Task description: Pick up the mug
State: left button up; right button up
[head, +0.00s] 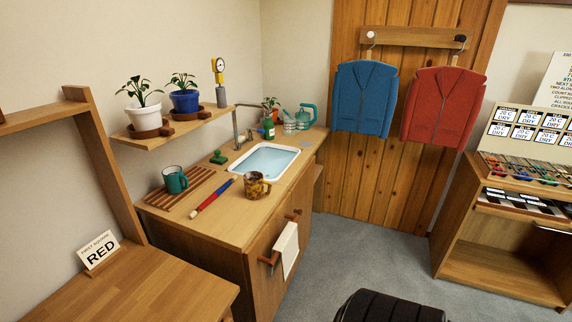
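Two mugs stand on the wooden sink counter (222,232). A teal mug (175,181) is upright on a slatted wooden rack (196,186) at the counter's left. A brown and yellow patterned mug (255,187) stands on the bare counter just in front of the sink (264,160). The frames do not show which one is meant. Neither of my grippers is in view.
A red and blue stick (213,195) lies between the two mugs. A shelf (172,130) with potted plants overhangs the counter's back. A towel (286,248) hangs on the cabinet front. A dark rounded object (390,306) stands at the bottom; grey floor is open beyond it.

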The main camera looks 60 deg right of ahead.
aim_at(259, 187)
jog(key=z, duration=1.55)
jog(key=l+u, duration=0.1)
jog(key=u, duration=0.6)
jog(key=i+l+u, duration=0.15)
jog(key=l+u, duration=0.2)
jog(key=l, duration=0.2)
jog(key=i+l+u, duration=0.1)
jog(key=l+u, duration=0.25)
jog(key=l, duration=0.2)
jog(key=l+u, duration=0.35)
jog(key=l, duration=0.25)
